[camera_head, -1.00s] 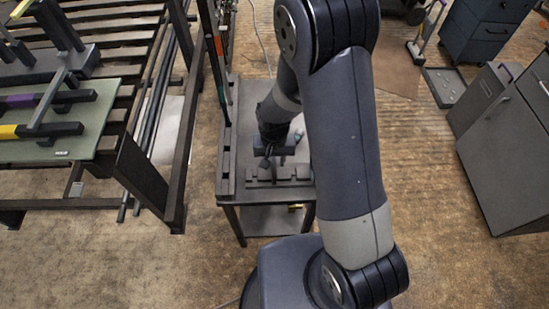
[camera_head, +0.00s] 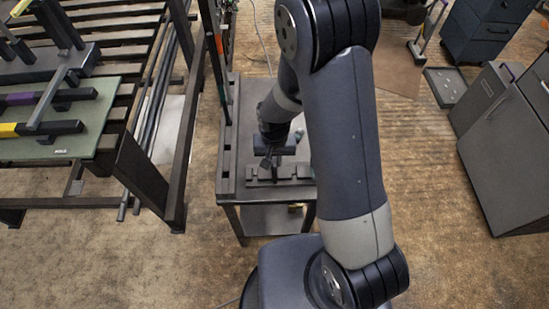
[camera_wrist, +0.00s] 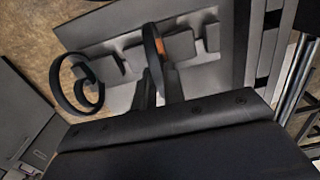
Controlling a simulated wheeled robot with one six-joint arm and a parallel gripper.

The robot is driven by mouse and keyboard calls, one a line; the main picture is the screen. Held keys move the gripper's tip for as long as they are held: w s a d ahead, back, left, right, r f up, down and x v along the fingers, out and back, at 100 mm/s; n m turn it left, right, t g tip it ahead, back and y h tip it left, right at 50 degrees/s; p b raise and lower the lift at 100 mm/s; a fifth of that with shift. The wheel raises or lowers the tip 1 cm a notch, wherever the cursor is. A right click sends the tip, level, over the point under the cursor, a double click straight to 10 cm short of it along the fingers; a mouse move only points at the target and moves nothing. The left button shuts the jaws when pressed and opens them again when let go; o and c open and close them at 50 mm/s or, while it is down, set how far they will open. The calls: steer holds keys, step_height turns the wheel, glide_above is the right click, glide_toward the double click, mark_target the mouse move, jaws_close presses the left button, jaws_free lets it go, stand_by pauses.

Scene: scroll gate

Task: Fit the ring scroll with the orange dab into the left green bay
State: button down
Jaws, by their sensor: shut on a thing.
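My gripper (camera_head: 268,158) is low over a notched dark rack (camera_head: 292,173) on a small grey table. In the wrist view, its fingers (camera_wrist: 158,82) are shut on a dark ring scroll (camera_wrist: 146,42), seen nearly edge-on. An orange dab (camera_wrist: 160,47) shows beside the band of the ring. The grip point itself is partly hidden. I cannot make out the left green bay.
A slatted bench (camera_head: 124,85) stands at the left, with a green board (camera_head: 60,150) carrying dark bars with yellow and purple bands. Upright rods stand by the small table's left edge. Grey cabinets (camera_head: 505,150) stand at the right.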

steer(key=shift+r, duration=0.15)
steer(key=shift+r+p, duration=0.95)
steer(key=shift+r, duration=0.4)
steer(key=shift+r, duration=0.1)
step_height(320, 180, up, 9)
steer(key=p, duration=0.6)
